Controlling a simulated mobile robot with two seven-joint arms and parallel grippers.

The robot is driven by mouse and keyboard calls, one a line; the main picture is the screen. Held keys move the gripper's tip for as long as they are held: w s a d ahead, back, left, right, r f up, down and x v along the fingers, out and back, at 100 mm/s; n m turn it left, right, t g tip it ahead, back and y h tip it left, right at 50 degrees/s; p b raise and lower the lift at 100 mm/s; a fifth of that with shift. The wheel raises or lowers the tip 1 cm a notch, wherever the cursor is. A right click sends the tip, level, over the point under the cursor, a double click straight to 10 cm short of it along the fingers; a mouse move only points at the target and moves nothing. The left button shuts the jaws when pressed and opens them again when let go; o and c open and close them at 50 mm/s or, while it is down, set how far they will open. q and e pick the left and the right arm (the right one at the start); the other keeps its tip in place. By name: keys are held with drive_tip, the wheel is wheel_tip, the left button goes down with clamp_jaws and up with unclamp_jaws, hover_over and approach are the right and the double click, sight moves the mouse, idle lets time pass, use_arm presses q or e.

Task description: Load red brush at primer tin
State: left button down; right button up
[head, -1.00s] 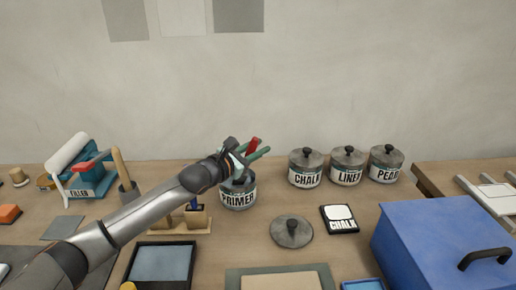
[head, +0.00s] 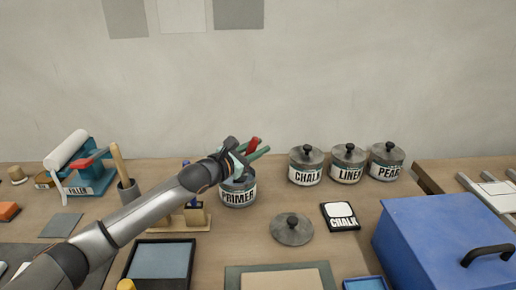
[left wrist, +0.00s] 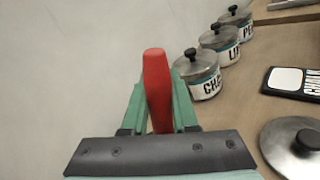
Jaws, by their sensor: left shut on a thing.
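The primer tin (head: 238,195) stands open on the bench in the head view, with its label facing me. My left gripper (head: 248,155) is over the tin, tilted, and shut on the red brush (head: 253,144). The brush's red handle (left wrist: 157,90) stands up between the green fingers in the left wrist view. The brush's lower end is hidden by the gripper and the tin, so I cannot tell how deep it sits. A loose lid (head: 292,229) lies on the bench right of the tin. My right gripper is not in view.
Lidded chalk (head: 306,168), linen-like (head: 348,167) and pearl-like (head: 386,163) tins stand to the right. A chalk card (head: 340,216) lies before them. A blue box (head: 440,245) fills the right front. A brush stand (head: 180,219) and filler box (head: 92,180) are left.

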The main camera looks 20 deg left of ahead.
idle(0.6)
use_arm(q)
wheel_tip(320, 180, up, 7)
drive_tip(key=p, duration=0.2)
drive_tip(key=shift+p, duration=0.35)
drive_tip(key=shift+f, duration=0.1)
idle(0.8)
